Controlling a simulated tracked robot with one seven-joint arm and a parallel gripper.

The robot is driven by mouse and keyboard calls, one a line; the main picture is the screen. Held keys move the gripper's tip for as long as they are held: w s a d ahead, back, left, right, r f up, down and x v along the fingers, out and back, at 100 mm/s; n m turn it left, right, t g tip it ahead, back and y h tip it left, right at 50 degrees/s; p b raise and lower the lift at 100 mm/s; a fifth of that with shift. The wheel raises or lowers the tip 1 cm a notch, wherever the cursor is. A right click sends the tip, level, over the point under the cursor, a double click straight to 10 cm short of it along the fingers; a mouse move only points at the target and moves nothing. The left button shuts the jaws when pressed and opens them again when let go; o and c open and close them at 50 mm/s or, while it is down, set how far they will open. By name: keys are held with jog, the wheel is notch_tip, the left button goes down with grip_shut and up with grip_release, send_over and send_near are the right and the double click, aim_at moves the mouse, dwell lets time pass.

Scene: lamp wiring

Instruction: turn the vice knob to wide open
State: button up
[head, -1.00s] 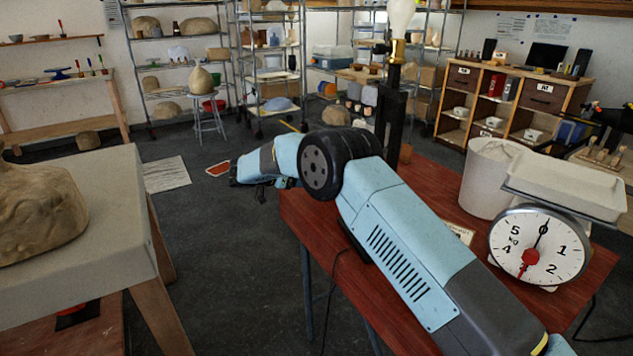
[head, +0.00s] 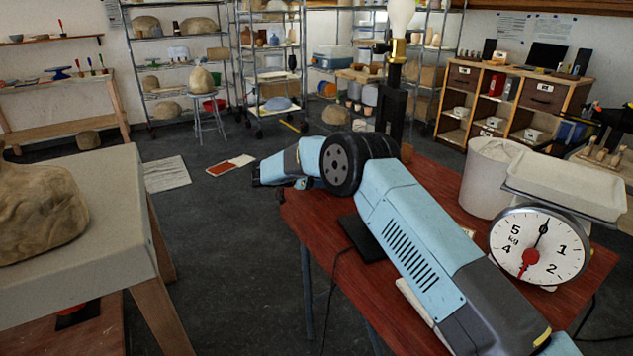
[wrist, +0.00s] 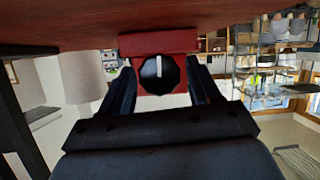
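The vice knob (wrist: 158,76) is a dark round dial with a white pointer line, seen face-on in the wrist view. The pointer is upright in that picture. The knob sits on a red block (wrist: 160,44), which seems to be the vice, by the red-brown table surface. My gripper (wrist: 159,68) is open, with one dark finger on each side of the knob and visible gaps. I cannot tell how deep the fingertips reach. In the head view the vice and knob do not show; my blue arm crosses the table.
A lamp bulb (head: 401,14) in a brass socket stands on a dark post (head: 392,112) at the back of the red-brown table (head: 440,190). A white bucket (head: 489,178) and a dial scale (head: 540,246) stand at the right.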

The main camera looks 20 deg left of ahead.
jog(key=c, duration=0.8)
jog(key=shift+a+r+n, duration=0.1)
jog(key=shift+n, duration=0.2)
jog(key=shift+a+n+g+h, duration=0.1)
jog(key=shift+n+g+h, duration=0.3)
jog(key=shift+n, duration=0.2)
jog(key=shift+w+a+n+g+h, duration=0.15)
jog(key=shift+n+g+h, duration=0.45)
jog(key=shift+n, duration=0.6)
jog(key=shift+f+n+h, duration=0.2)
jog(key=shift+n+h, duration=0.6)
jog(key=shift+n, duration=0.4)
jog(key=shift+n, duration=0.3)
jog(key=shift+f+n+g+h, duration=0.25)
jog(key=shift+n+g+h, duration=0.05)
jog(key=shift+g+h, duration=0.1)
